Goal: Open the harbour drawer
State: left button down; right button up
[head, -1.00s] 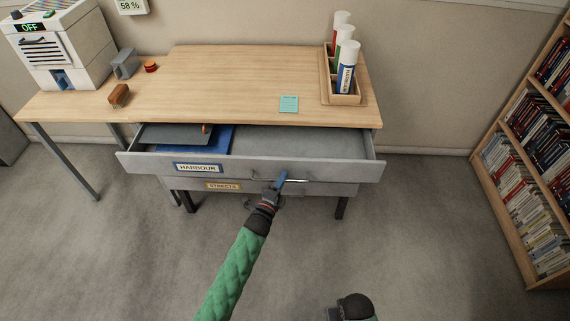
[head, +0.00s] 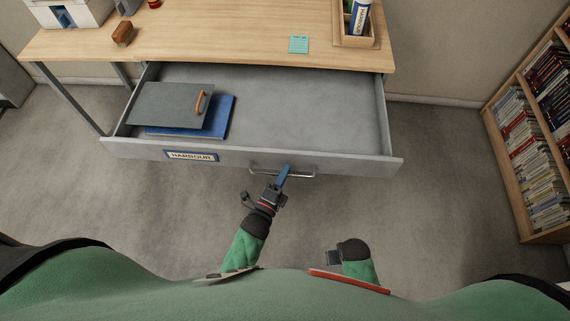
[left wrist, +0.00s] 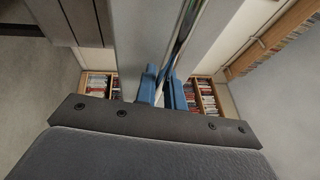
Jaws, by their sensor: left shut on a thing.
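The harbour drawer (head: 330,157) is a wide grey drawer with a blue-edged label reading HARBOUR (head: 191,156). It stands far out from under the wooden table top (head: 230,35). Its inside shows: a dark grey plate with an orange handle (head: 170,104) lies on a blue flat item (head: 218,120) at the left, and the rest is bare. My left gripper (head: 282,175) is shut on the drawer's metal bar handle (head: 300,174). In the left wrist view the blue fingers (left wrist: 163,88) close around the bar. My right gripper (head: 335,258) hangs below, apart from the drawer; its fingers are unclear.
On the table are a teal note (head: 299,44), a wooden tray with a labelled tube (head: 355,38), and a brown wooden block (head: 122,34). A bookshelf (head: 530,150) stands at the right. Open floor lies between the drawer and my body.

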pick_arm(q)
jog(key=shift+s, duration=0.25)
jog(key=c, duration=1.5)
grip_release()
pick_arm(e)
jog(key=shift+w, duration=0.15)
pick_arm(q)
jog(key=shift+s+f, duration=0.1)
